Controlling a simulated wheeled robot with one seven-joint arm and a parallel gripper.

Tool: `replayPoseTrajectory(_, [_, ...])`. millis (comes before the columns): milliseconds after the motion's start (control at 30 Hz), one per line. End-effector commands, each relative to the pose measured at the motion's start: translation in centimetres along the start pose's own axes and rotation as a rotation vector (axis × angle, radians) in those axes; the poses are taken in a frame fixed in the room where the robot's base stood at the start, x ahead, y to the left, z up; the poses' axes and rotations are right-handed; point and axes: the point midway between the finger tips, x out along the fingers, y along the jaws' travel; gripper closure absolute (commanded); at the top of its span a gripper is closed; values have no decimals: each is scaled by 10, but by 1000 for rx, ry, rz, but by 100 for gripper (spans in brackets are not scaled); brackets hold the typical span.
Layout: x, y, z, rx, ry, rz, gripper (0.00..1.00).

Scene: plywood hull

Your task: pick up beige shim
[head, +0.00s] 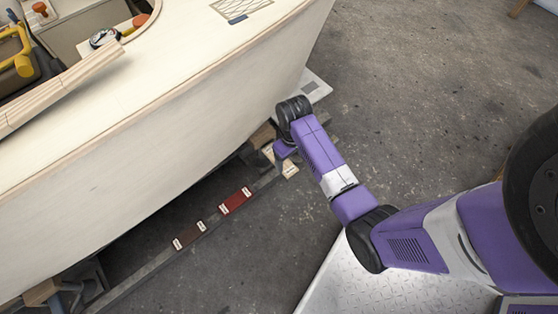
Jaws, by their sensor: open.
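The beige shim (289,169) lies low beside the hull, at the upper right end of a row of shims along a dark rail. Its pale ends show, and my arm's end covers part of it. My gripper (285,151) is at the end of the purple arm, over or right beside the shim. It is open, with its fingertips mostly hidden by the wrist. I cannot tell whether the fingers touch the shim.
A red shim (236,200) and a dark brown shim (189,235) lie further down the rail (150,268). The plywood hull (170,120) overhangs closely on the left. Tools lie on its deck. Open concrete floor (430,90) is on the right.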

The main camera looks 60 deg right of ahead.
Motion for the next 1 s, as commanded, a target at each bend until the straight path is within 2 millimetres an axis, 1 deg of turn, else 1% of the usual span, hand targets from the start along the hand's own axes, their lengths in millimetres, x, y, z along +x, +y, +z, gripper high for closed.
replayPoseTrajectory(167, [20,-3,-2,1,-1,0,25])
replayPoseTrajectory(300, [41,-6,-3,2,-1,0,25])
replayPoseTrajectory(400, [50,-5,-3,2,1,0,25])
replayPoseTrajectory(633, [50,-6,-3,1,2,0,25])
replayPoseTrajectory(667, [50,-6,-3,1,2,0,28])
replayPoseTrajectory(700, [50,-6,-3,1,2,0,36])
replayPoseTrajectory(767, [50,-6,-3,1,2,0,48])
replayPoseTrajectory(800, [50,-6,-3,1,2,0,56])
replayPoseTrajectory(867, [50,-6,-3,1,2,0,68])
replayPoseTrajectory(1000, [50,-6,-4,1,2,0,95])
